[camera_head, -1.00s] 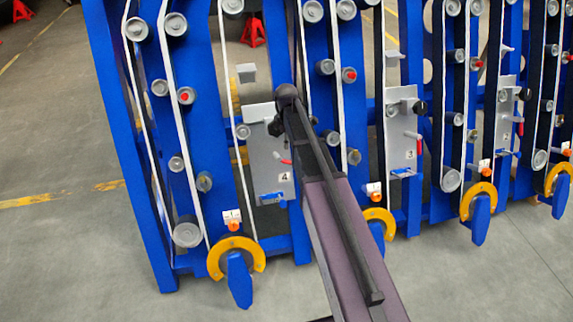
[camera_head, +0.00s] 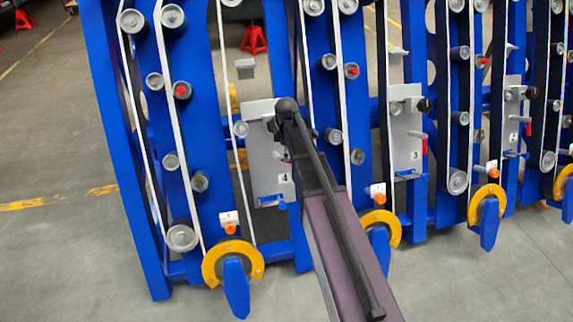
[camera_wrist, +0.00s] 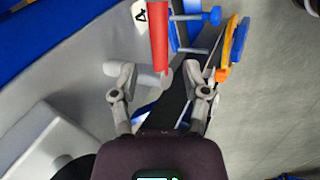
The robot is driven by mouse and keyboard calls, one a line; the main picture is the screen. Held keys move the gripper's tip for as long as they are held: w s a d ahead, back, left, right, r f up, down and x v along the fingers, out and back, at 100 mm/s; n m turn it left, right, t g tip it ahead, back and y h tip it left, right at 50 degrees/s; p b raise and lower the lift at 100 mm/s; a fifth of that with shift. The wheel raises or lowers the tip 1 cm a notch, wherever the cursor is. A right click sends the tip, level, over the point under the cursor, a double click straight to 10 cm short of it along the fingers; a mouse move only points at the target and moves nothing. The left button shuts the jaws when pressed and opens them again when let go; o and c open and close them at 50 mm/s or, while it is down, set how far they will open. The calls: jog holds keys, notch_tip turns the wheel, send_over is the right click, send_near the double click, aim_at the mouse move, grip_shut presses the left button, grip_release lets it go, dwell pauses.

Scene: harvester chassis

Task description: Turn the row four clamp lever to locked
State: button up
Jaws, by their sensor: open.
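The row four clamp lever shows in the wrist view as a red handle (camera_wrist: 160,38) that comes down from the top edge. Its lower end lies between the open fingertips of my gripper (camera_wrist: 160,82), with gaps on both sides. A pale grey cylinder sits just below the red end. The grey plate marked 4 (camera_head: 264,182) stands upright in the left row in the head view. There my arm covers the gripper and nearly all of the lever; only a trace of red shows beside the arm.
A blue bracket with a knob (camera_wrist: 212,16) is close to the right of the lever. A yellow ring with a blue handle (camera_head: 236,285) is low on row four. The plate marked 3 (camera_head: 406,150) stands to the right. Open floor (camera_head: 60,250) lies at the left.

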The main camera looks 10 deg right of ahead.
jog(key=shift+f+b, duration=1.45)
jog(key=shift+f, duration=0.25)
grip_shut()
